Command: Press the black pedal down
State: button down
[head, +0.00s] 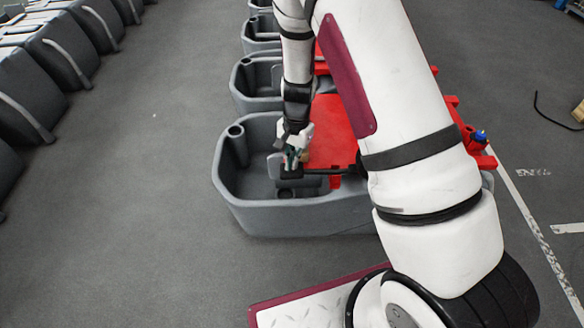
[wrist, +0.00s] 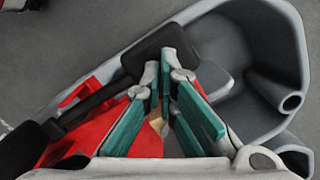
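The black pedal (head: 291,173) is a flat dark pad at the end of a black bar, over the open grey tub of the nearest scrubber tank. In the wrist view the pedal pad (wrist: 150,53) lies just beyond my fingertips, partly covered by them, with its bar running down to the lower left. My gripper (head: 293,160) points down over the pad. In the wrist view my gripper (wrist: 167,58) has its teal-padded fingers brought together at the tips, with nothing visibly held. Whether the tips touch the pedal cannot be told.
The grey tank (head: 290,217) has a red cover (head: 332,130) beside the pedal. Several similar tanks stand in a row behind it. Dark grey units (head: 60,50) line the far left. The floor (head: 130,220) to the left is clear. A black cable (head: 552,118) lies at the right.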

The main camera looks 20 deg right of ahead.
notch_tip(320, 180, down, 3)
jog(key=shift+d+f+b, duration=0.1)
jog(key=shift+b, duration=0.8)
jog(key=shift+r, duration=0.2)
jog(key=shift+w+d+r+p, duration=0.2)
jog(key=shift+w+d+r, duration=0.1)
jog(key=shift+w+d, duration=0.25)
jog(key=shift+w+d+r+p, duration=0.15)
jog(key=shift+w+d+r, duration=0.1)
jog(key=shift+w+d, duration=0.25)
notch_tip(320, 180, up, 12)
jog(key=shift+w+d, duration=0.35)
jog(key=shift+d, duration=0.1)
